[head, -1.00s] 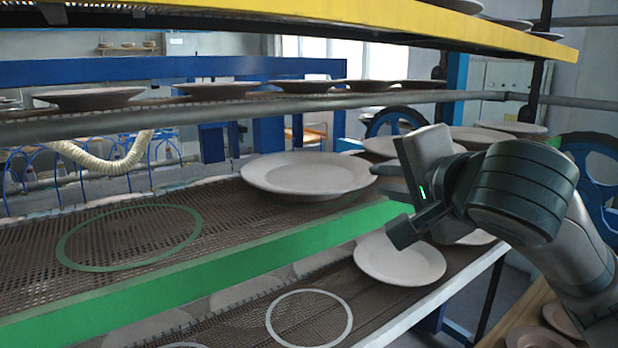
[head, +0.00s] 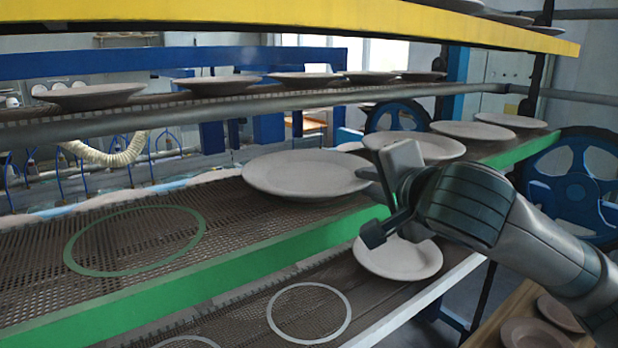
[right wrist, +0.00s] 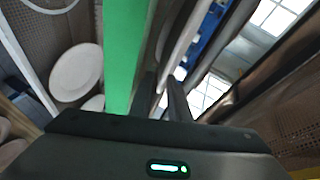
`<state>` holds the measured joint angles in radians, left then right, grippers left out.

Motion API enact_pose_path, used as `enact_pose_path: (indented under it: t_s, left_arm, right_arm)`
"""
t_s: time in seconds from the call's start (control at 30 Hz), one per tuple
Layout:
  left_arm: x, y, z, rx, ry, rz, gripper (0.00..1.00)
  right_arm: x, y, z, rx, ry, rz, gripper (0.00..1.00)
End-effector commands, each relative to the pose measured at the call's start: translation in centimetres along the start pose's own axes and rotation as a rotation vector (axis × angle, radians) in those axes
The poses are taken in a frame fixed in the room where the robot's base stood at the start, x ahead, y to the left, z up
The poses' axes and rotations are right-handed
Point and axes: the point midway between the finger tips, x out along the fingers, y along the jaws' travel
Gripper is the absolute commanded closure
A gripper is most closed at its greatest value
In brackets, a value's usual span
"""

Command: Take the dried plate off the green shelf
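A large pale plate (head: 305,172) lies flat on the mesh of the green-edged shelf (head: 230,264), near its front edge. My right gripper (head: 370,198) is at the plate's right rim in the head view. Its fingers point left toward the rim, and the arm hides part of the shelf behind. In the right wrist view the two fingers (right wrist: 161,98) stand a little apart, with a pale edge close beyond them. I cannot tell whether they touch the plate. My left gripper is not in view.
A green ring (head: 135,240) marks bare mesh left of the plate. Other plates stand behind my gripper (head: 430,146) and on the lower shelf (head: 398,258). A yellow-edged shelf (head: 400,20) hangs above. A blue wheel (head: 575,185) is at the right.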

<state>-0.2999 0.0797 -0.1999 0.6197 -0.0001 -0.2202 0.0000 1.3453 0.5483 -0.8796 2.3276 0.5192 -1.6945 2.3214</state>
Motion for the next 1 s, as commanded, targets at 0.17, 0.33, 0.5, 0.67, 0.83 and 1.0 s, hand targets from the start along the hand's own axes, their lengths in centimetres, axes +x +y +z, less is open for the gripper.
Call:
enact_pose_path:
  t_s: [0.17,0.33,0.5,0.67,0.83,1.0]
  left_arm:
    - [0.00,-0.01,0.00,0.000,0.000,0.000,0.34]
    - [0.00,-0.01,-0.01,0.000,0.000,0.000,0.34]
    - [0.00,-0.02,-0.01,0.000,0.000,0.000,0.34]
    - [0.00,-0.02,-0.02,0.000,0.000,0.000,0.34]
    - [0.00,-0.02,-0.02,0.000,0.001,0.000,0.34]
    - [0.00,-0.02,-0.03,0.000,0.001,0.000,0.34]
  right_arm:
    - [-0.01,-0.01,0.01,0.000,0.000,0.000,1.00]
    - [-0.01,0.01,0.01,-0.001,0.000,0.001,1.00]
    - [-0.01,0.04,0.02,-0.001,0.000,0.001,1.00]
    - [0.00,0.06,0.03,-0.001,-0.001,0.002,1.00]
    - [0.00,0.08,0.04,-0.002,-0.001,0.002,1.00]
    - [0.01,0.10,0.04,-0.002,-0.001,0.003,1.00]
